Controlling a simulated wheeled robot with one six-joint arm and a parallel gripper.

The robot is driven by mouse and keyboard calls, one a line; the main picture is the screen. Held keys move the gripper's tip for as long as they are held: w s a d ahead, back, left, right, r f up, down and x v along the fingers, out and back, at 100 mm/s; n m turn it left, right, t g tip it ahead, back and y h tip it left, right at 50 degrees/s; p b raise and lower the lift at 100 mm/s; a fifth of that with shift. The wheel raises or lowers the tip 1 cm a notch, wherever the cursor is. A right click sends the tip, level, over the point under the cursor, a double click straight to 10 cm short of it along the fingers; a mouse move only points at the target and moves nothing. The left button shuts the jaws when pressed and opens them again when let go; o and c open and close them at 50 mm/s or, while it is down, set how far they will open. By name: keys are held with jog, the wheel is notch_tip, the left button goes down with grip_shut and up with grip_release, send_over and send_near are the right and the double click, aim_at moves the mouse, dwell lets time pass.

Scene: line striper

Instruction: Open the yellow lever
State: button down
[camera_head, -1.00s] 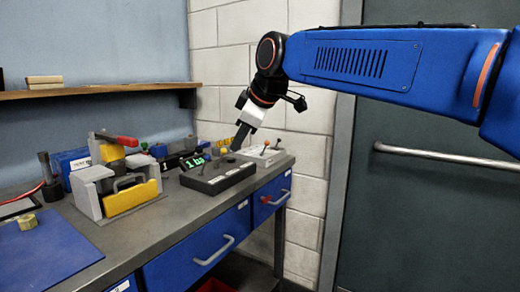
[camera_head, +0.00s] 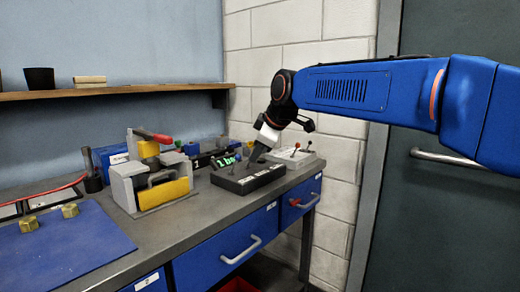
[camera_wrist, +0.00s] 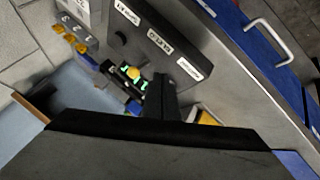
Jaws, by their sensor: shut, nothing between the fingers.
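A dark control box (camera_head: 247,178) with a lit green display stands on the bench. In the wrist view the same dark box (camera_wrist: 165,42) shows white labels and a black knob. A round yellow knob (camera_wrist: 133,72), which looks like the yellow lever's end, shows beside the green display digits in the wrist view. My gripper (camera_head: 253,159) is shut and empty, pointing down over the dark box. In the wrist view its dark fingers (camera_wrist: 162,97) are close to the yellow knob; I cannot tell whether they touch. The lever's shaft is not clear.
A light grey box with small levers (camera_head: 294,160) stands right of the dark box. A grey and yellow fixture with a red handle (camera_head: 148,180) stands to the left. A blue mat (camera_head: 70,250) with brass nuts lies at the front left. A shelf (camera_head: 120,93) runs above.

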jog(key=shift+w+r, duration=0.2)
jog(key=shift+w, duration=1.15)
